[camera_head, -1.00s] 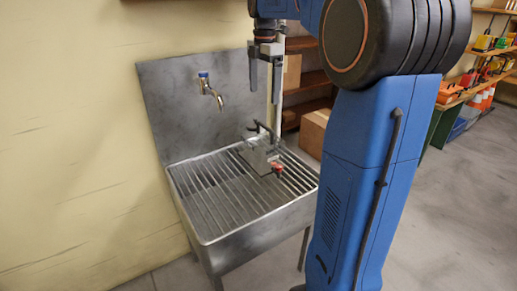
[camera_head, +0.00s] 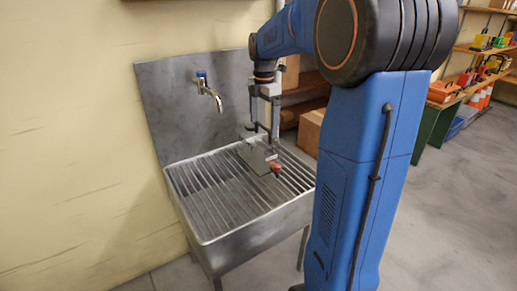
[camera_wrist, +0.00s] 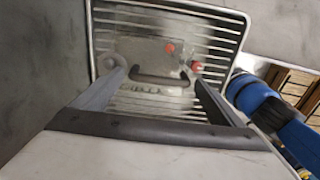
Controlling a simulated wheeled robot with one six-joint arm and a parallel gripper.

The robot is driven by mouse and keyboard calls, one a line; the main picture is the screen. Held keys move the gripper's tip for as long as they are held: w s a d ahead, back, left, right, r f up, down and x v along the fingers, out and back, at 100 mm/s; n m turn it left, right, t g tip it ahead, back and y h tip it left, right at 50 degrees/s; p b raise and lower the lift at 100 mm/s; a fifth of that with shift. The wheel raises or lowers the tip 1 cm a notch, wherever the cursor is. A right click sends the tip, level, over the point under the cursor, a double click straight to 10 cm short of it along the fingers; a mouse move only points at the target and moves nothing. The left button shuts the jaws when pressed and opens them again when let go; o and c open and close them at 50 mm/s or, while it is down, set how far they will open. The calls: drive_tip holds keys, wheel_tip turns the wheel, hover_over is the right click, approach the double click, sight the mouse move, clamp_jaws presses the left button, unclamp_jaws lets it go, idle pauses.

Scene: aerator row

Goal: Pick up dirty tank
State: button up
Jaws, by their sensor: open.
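The dirty tank (camera_head: 258,158) is a small grey box with a red knob, resting on the slatted grate of the metal sink (camera_head: 215,205), toward its right back part. In the wrist view the tank (camera_wrist: 140,55) lies below my gripper, with a dark handle (camera_wrist: 160,80) and red caps on its top. My gripper (camera_head: 264,130) points down above the tank with its fingers apart. In the wrist view the handle shows between the two fingers (camera_wrist: 160,78). I cannot tell whether the fingers touch it.
A tap (camera_head: 209,90) with a blue top sticks out of the metal backsplash (camera_head: 170,105), left of my gripper. A cardboard box (camera_head: 311,130) stands behind the sink. Shelves with coloured goods (camera_head: 480,70) are at the far right. The front left of the grate is clear.

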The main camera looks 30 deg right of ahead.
drive_tip(key=shift+f, duration=0.35)
drive_tip(key=shift+c, duration=0.2)
drive_tip(key=c, duration=1.6)
drive_tip(key=shift+r, duration=0.1)
